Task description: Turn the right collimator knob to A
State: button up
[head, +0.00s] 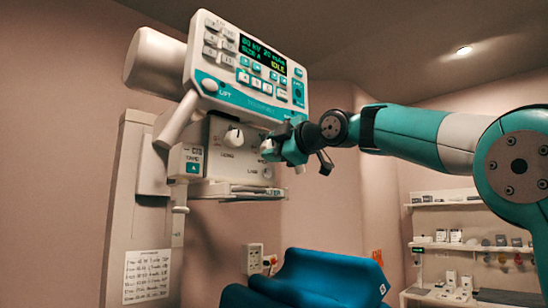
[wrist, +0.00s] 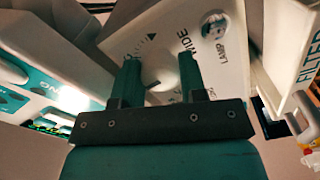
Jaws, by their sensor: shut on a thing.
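The right collimator knob (wrist: 159,68) is pale and sits between my two fingers in the wrist view. My gripper (wrist: 160,76) is shut on it, with one teal finger on each side. In the head view my gripper (head: 272,148) is at the right part of the collimator face (head: 221,162) and mostly hides this knob. Printed marks and the word WIDE show beside the knob in the wrist view. Its pointer and an A mark cannot be made out. The left collimator knob (head: 233,137) is white and stands free of my gripper.
The control panel (head: 246,60) with its lit display hangs just above the collimator. A ledge marked FILTER (head: 240,190) juts out below; it is close on the right in the wrist view (wrist: 300,62). A blue chair (head: 325,278) stands below. Shelves (head: 465,245) are at the right.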

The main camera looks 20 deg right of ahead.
jog(key=shift+n+b, duration=0.4)
jog(key=shift+n, duration=0.3)
jog(key=o, duration=0.9)
jog(key=shift+b+v, duration=2.25)
jog(key=shift+v, duration=6.45)
jog(key=shift+w+d, duration=0.1)
